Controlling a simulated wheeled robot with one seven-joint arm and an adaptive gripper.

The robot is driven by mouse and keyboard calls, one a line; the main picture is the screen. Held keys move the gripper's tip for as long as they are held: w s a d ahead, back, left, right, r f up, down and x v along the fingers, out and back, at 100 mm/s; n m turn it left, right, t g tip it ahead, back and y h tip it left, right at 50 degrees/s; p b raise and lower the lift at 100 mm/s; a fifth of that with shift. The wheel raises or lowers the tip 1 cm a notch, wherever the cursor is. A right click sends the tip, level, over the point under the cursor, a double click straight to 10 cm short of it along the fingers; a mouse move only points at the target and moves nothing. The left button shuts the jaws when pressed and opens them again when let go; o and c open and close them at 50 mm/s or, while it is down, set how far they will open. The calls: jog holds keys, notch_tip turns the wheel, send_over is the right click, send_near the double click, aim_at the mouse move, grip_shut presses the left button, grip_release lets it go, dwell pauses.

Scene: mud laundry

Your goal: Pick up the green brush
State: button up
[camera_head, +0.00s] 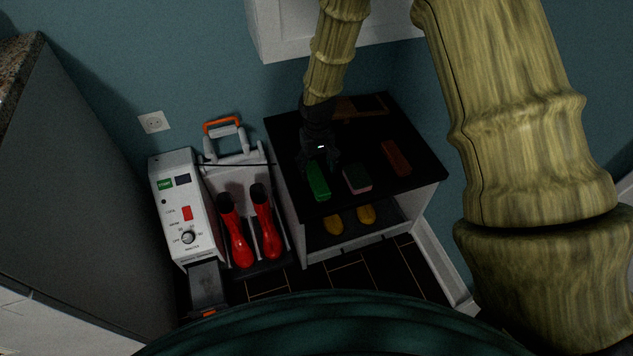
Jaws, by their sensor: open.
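The green brush (318,182) is a small green block-like thing lying near the front left of the black top of a low cabinet (363,133). My gripper (322,165) is dark and points down just behind and above the brush. Its jaws are open, though dark fingers against the dark top are hard to make out. I cannot tell whether a finger touches the brush. The far end of the brush is partly hidden by the gripper.
A pink-topped block (357,179) lies close right of the brush, and a brown brush-like block (396,158) farther right. A wooden thing (361,107) lies behind. Yellow shoes (350,219) sit on the shelf below. Red boots (250,228) and a white machine (182,207) stand left.

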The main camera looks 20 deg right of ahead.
aim_at(317, 178)
jog(key=shift+s+f, duration=0.25)
jog(key=shift+f, duration=0.4)
jog(key=shift+s+f+b, duration=0.2)
jog(key=shift+f+b, duration=0.35)
jog(key=shift+f, duration=1.35)
jog(key=c, duration=1.1)
